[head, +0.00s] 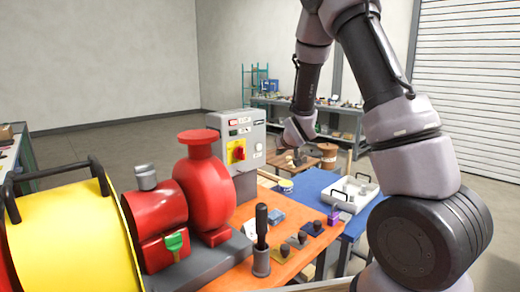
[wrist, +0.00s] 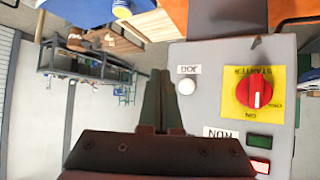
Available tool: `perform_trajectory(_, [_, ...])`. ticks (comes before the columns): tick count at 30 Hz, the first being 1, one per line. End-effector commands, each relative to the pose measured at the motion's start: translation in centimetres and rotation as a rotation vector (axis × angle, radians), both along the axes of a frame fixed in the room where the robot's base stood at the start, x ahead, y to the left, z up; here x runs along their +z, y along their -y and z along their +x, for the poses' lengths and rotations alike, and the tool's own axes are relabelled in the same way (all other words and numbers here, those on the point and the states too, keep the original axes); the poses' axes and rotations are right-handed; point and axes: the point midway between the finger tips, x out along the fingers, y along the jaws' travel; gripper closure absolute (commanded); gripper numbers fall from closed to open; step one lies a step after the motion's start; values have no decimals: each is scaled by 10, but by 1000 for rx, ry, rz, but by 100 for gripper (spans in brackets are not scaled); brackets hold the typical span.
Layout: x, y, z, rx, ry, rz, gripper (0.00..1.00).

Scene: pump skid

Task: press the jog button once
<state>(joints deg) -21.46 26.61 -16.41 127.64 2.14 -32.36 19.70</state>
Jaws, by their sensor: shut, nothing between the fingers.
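The grey control box (head: 228,125) stands on the orange bench, and its face fills the right of the wrist view, upside down. The jog button (wrist: 187,87) is a small white round button beside its "JOG" label (wrist: 188,70). My gripper (wrist: 161,75) is shut and empty, and its fingertips appear just left of the button in the wrist view. I cannot tell the gap in depth. In the head view my gripper (head: 283,151) is small and dark, to the right of the box.
A red rotary switch (wrist: 256,91) on a yellow plate, a green indicator (wrist: 259,142) and a red one (wrist: 261,166) share the panel. A red pump (head: 204,185) stands left of the box. A white tray (head: 350,193) lies on the blue surface at right.

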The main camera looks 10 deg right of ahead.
Motion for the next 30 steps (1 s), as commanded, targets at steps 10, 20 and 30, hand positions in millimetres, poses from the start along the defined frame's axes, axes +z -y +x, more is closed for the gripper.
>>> perform_trajectory(10, [0,-30,40,1,0,0,100])
perform_trajectory(20, [-1,-43,58,1,-1,-1,100])
perform_trajectory(30, [0,-43,59,0,-1,0,100])
